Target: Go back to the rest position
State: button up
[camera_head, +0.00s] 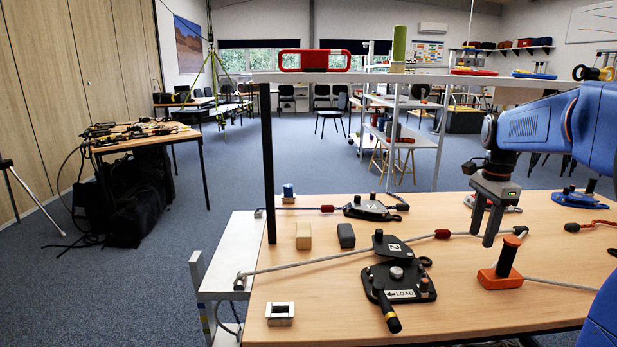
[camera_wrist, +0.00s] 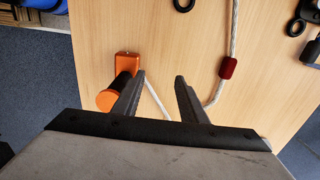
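My gripper (camera_head: 482,238) hangs from my blue arm above the right half of the wooden table (camera_head: 360,315). In the wrist view my gripper (camera_wrist: 159,78) has its two fingers apart, with nothing held between them. A grey rope (camera_head: 340,257) with a red sleeve (camera_head: 442,234) runs across the table below the fingers; the red sleeve also shows in the wrist view (camera_wrist: 228,67). An orange block with a black, orange-topped handle (camera_head: 503,262) stands close to the right of the fingers. Its orange base shows in the wrist view (camera_wrist: 129,58), left of the fingers.
A black rope device marked 2 (camera_head: 398,282) has its upper plate swung open, with its black handle forward. A device marked 14 (camera_head: 371,208) lies behind it. A shelf (camera_head: 440,78) on a black post (camera_head: 268,165) spans above the table. Blocks (camera_head: 303,236) lie left.

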jog(key=s+a+f+n+t, duration=0.1)
jog(key=s+a+n, duration=0.45)
jog(key=s, duration=0.25)
jog(key=s+a+n+t, duration=0.2)
jog(key=s+a+n, duration=0.2)
jog(key=s+a, duration=0.3)
jog(key=s+a+f+n+t, duration=0.1)
jog(key=s+f+n, duration=0.3)
jog(key=s, duration=0.2)
jog(key=s+a+f+n, duration=0.2)
jog(key=s+f+n, duration=0.1)
jog(key=s, duration=0.4)
jog(key=shift+s+a+f+n+t, duration=0.15)
jog(key=shift+s+f+n+t, duration=0.2)
jog(key=shift+n, duration=0.2)
